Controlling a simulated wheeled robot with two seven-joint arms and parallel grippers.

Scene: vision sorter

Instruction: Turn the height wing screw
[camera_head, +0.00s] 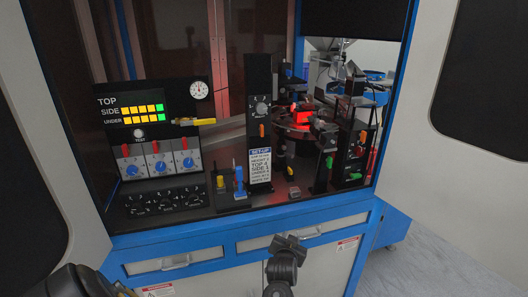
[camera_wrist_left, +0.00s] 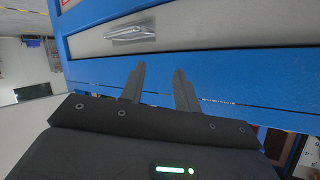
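Several small coloured wing-like handles show in the head view: an orange one (camera_head: 262,130) on the tall black post, another orange one (camera_head: 363,136) and a green one (camera_head: 329,162) on the right-hand stands. I cannot tell which is the height wing screw; no label for it is legible. My left gripper (camera_head: 288,241) is low in front of the cabinet, below the work deck and well apart from these handles. In the left wrist view its two fingers (camera_wrist_left: 160,88) are apart with nothing between them. My right gripper is not in view.
A blue cabinet rail (camera_head: 245,228) and drawer fronts lie by the left gripper; a drawer handle (camera_wrist_left: 130,32) shows in the wrist view. The open bay holds a control panel (camera_head: 150,105), a blue-topped tool (camera_head: 239,180) and a setup card (camera_head: 260,165). Open doors flank it.

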